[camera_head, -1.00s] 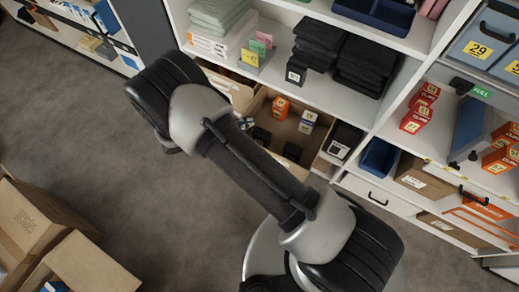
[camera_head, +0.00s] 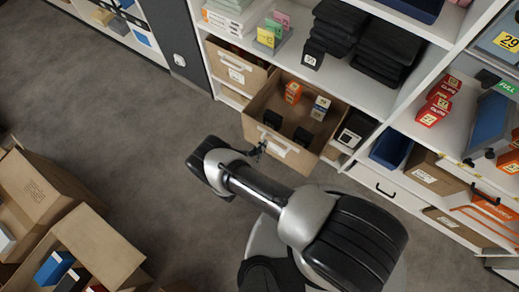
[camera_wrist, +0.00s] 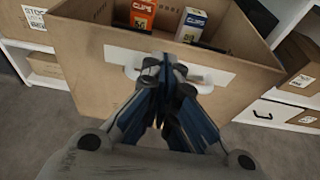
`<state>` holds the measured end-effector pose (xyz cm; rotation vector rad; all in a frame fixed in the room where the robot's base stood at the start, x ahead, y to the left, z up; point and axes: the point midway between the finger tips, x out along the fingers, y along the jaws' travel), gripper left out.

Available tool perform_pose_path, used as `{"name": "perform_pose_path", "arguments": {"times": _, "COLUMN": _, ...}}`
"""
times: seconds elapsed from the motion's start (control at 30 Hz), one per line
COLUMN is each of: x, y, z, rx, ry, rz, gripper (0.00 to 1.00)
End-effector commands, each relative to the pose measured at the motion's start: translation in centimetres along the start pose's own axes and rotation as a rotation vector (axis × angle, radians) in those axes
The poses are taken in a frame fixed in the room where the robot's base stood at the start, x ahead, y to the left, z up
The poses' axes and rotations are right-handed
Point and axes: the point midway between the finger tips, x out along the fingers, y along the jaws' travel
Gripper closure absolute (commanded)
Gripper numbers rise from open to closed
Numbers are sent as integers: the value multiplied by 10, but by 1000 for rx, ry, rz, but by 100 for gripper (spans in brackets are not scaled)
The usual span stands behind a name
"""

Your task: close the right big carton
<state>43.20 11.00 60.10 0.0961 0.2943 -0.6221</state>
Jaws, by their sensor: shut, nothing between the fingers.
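The right big carton (camera_head: 328,122) is a brown open-topped box pulled out of the lower shelf bay, its front jutting past the shelf edge. It holds an orange box (camera_head: 293,92), a white and blue box (camera_head: 320,107) and dark items. In the wrist view its front wall (camera_wrist: 88,88) fills the middle, with a pale label plate and a handle. My gripper (camera_wrist: 160,70) is shut and empty, its fingertips at the handle; I cannot tell whether they touch it. In the head view my gripper (camera_head: 258,150) is small and dark in front of that wall.
Another brown carton (camera_head: 232,72) sits in the shelf to the left. A dark blue bin (camera_head: 390,147) and a black-and-white box (camera_head: 355,130) stand to the right. Open cartons (camera_head: 95,245) lie at lower left. The grey floor between is clear.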

Motion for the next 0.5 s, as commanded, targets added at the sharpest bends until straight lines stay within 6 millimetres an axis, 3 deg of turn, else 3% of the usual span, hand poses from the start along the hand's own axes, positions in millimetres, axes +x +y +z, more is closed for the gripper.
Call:
{"name": "perform_pose_path", "arguments": {"times": 0.2, "x": 38, "y": -2, "z": -1, "rx": 1, "ry": 0, "rz": -4, "gripper": 100}}
{"name": "perform_pose_path", "arguments": {"times": 0.5, "x": 56, "y": -1, "z": 0, "rx": 0, "ry": 0, "rz": -1, "gripper": 100}}
